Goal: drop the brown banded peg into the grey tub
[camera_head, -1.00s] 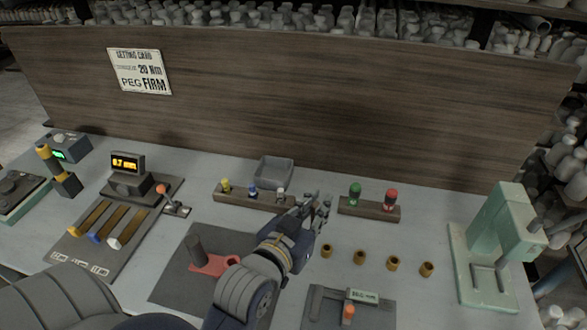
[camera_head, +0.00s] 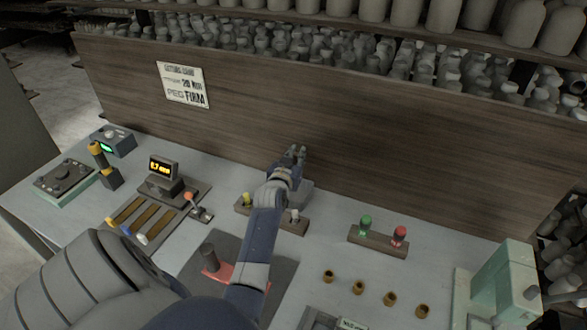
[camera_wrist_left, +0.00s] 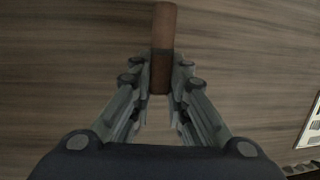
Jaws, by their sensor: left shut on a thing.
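The brown banded peg (camera_wrist_left: 163,45) shows in the left wrist view as a brown cylinder with a dark band, pointing away from the wrist. My left gripper (camera_wrist_left: 160,80) is shut on it. In the head view my left gripper (camera_head: 296,155) is near the back panel, at or over the grey tub (camera_head: 305,190). The tub is mostly hidden behind my wrist, with only its right part showing. I cannot tell the gripper's height above it. My right gripper is not in view.
A rack (camera_head: 292,225) with coloured pegs stands just in front of the tub, under my left forearm. A rack with green and red knobs (camera_head: 378,240) is to the right. Several brown sleeves (camera_head: 359,286) stand in front of it. The wooden panel (camera_head: 400,150) closes off the back.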

